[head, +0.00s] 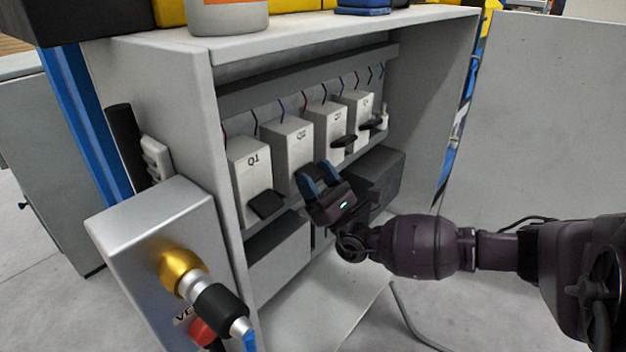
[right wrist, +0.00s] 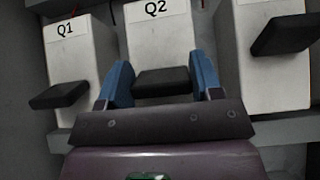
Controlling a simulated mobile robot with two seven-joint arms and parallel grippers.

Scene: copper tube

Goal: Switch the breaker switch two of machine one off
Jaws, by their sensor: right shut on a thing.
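The Q2 breaker (head: 289,148) is a white block in the open grey cabinet, second from the left; it also shows in the right wrist view (right wrist: 157,42). Its black lever (right wrist: 162,82) sticks out low on the block, about level with the Q1 lever. My right gripper (head: 319,172) reaches in from the right, its blue fingers on either side of the Q2 lever, shut on it. In the head view the gripper hides this lever. My left gripper is not in view.
The Q1 breaker (head: 249,170) is left of Q2, its black lever low. The Q3 breaker (head: 328,130) is right, its lever (right wrist: 285,35) higher in the wrist view. A grey box with a gold and black fitting (head: 183,271) stands at the cabinet's left. The open door (head: 545,110) is right.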

